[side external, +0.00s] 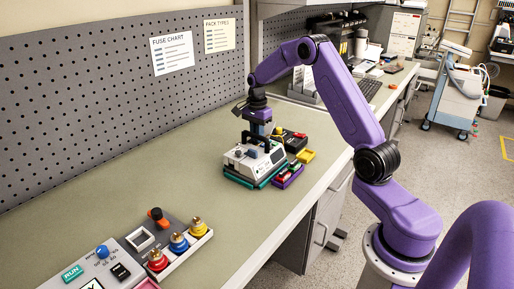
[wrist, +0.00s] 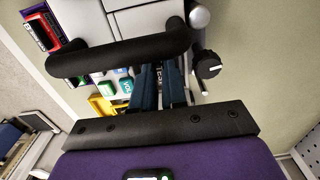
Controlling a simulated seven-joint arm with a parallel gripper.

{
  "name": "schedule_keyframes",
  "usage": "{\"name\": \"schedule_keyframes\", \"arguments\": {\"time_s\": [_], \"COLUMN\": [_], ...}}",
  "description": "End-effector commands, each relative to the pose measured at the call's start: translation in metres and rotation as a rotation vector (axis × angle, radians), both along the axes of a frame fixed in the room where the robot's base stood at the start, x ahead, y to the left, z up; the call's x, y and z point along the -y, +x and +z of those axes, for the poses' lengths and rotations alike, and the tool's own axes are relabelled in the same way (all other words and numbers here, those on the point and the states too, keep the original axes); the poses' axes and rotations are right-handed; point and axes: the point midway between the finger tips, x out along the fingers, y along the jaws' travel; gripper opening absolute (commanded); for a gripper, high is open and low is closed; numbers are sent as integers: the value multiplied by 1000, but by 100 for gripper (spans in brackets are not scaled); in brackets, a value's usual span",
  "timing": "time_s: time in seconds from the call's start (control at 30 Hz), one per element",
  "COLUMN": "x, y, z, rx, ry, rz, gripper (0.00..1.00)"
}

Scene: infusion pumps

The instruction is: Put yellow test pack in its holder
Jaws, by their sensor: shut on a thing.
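My gripper (wrist: 160,75) points down at the white pump (side external: 250,160), with its fingers at the pump's black carry handle (wrist: 120,50). It appears shut on that handle, though the handle hides the fingertips in the wrist view. In the side view the pump sits upright on or just above a teal base (side external: 240,179). A small yellow block-like piece (side external: 306,156) lies right of the pump and also shows in the wrist view (wrist: 103,106). A yellow round piece with a brass top (side external: 198,229) stands at the front. I cannot tell which is the test pack.
A purple tray (side external: 288,182) with small red and dark pieces stands close to the pump. At the front are a panel with a RUN button (side external: 73,272), an orange knob (side external: 157,214) and blue (side external: 179,243) and red (side external: 157,261) pieces. The mid-bench is clear.

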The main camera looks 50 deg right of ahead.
Motion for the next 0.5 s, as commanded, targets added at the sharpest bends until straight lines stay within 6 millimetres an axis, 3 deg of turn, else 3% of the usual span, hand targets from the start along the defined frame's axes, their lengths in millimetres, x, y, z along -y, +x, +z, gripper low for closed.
{"name": "schedule_keyframes", "arguments": {"time_s": [0.5], "x": [0], "y": [1], "z": [28], "rx": [2], "ry": [-1], "rz": [1], "gripper": [0]}}
